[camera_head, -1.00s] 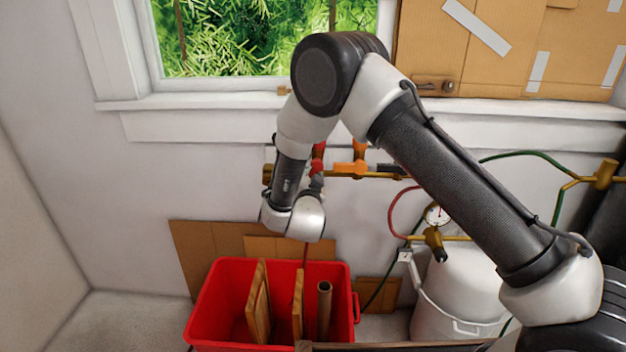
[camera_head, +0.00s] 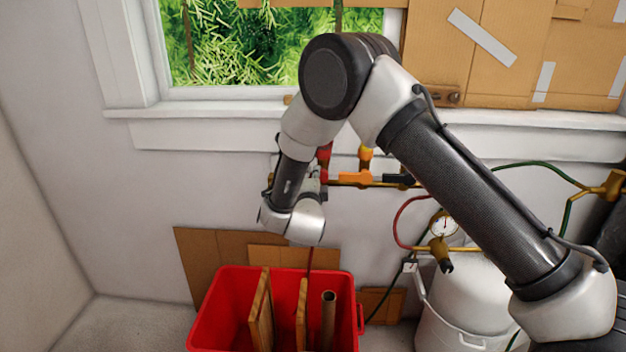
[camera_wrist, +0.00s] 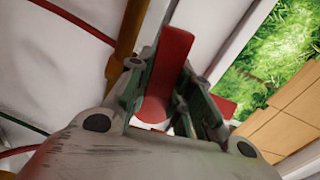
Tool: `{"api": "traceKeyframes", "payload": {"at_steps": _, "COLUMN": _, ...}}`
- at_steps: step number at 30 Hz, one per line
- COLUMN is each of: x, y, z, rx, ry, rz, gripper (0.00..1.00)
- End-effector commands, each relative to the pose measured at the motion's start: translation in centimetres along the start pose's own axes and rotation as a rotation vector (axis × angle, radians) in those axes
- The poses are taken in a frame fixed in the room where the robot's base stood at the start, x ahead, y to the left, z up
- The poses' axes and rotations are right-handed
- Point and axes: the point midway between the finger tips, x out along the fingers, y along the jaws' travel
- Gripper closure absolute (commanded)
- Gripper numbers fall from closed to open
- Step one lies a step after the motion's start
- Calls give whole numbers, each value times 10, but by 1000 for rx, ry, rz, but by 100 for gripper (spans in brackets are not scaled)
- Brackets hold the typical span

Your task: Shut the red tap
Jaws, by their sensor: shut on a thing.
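The red tap (camera_head: 324,153) is on the brass pipe below the window sill, left of the orange tap (camera_head: 355,177). Most of it is hidden behind my arm in the head view. In the wrist view its long red handle (camera_wrist: 174,55) lies between the two fingers of my gripper (camera_wrist: 166,88), which is shut on it. Another red part (camera_wrist: 222,106) shows just right of the fingers. The fingers are mostly hidden in the head view.
The pipe (camera_head: 335,183) runs right to a black-handled tap (camera_head: 398,178). A red bin (camera_head: 230,310) with boards and a tube stands below. A gauge (camera_head: 443,226) and white tank (camera_head: 470,290) with hoses are at the right. The window sill (camera_head: 210,130) is above.

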Motion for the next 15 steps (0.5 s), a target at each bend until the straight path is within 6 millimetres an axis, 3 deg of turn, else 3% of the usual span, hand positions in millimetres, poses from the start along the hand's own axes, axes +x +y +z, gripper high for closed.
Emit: {"api": "traceKeyframes", "payload": {"at_steps": 15, "x": -1, "y": -2, "z": -1, "rx": 139, "ry": 1, "rz": 3, "gripper": 100}}
